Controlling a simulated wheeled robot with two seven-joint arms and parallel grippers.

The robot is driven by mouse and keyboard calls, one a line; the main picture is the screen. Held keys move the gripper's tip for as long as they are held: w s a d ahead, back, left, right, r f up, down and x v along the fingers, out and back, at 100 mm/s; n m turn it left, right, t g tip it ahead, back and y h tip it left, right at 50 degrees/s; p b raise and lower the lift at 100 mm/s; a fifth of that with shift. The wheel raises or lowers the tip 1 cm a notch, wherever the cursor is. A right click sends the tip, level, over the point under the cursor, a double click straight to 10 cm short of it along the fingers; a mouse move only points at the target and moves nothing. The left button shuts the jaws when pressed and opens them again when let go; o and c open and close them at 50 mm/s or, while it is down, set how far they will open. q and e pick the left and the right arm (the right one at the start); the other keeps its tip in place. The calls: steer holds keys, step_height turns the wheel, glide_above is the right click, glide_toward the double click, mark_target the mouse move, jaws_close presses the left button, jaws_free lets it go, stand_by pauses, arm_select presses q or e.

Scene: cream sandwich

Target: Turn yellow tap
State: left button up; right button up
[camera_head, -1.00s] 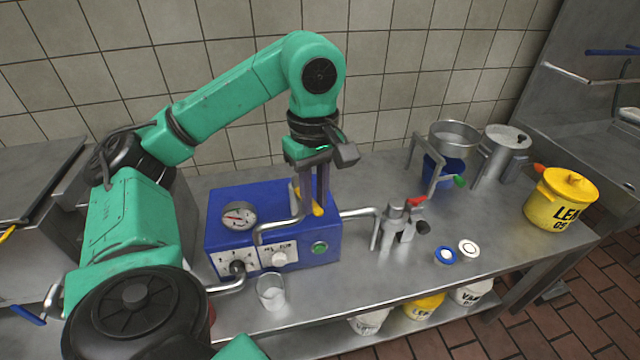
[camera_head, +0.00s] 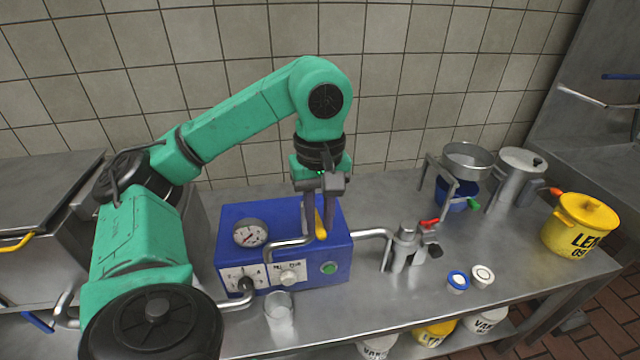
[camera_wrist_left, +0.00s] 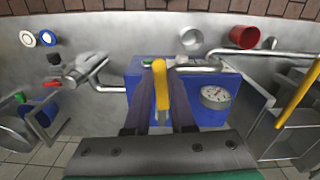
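The yellow tap handle (camera_head: 321,224) stands on the pipe at the blue machine (camera_head: 240,209). In the left wrist view the yellow tap (camera_wrist_left: 161,88) is upright between my fingers. My left gripper (camera_head: 321,215) points down over the machine. In the left wrist view my left gripper (camera_wrist_left: 161,103) is open, with one finger on each side of the tap and narrow gaps; I cannot tell whether either finger touches it. My fingers hide part of the tap in the head view. My right gripper is not in view.
Another yellow handle (camera_head: 17,242) is at far left.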

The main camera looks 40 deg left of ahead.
mark_target(319, 229)
arm_select(q)
steer(key=o, duration=0.4)
step_height(319, 229, up, 15)
steer(key=p, duration=1.3)
steer(key=shift+f+p, duration=0.15)
steer(key=shift+p, duration=0.25)
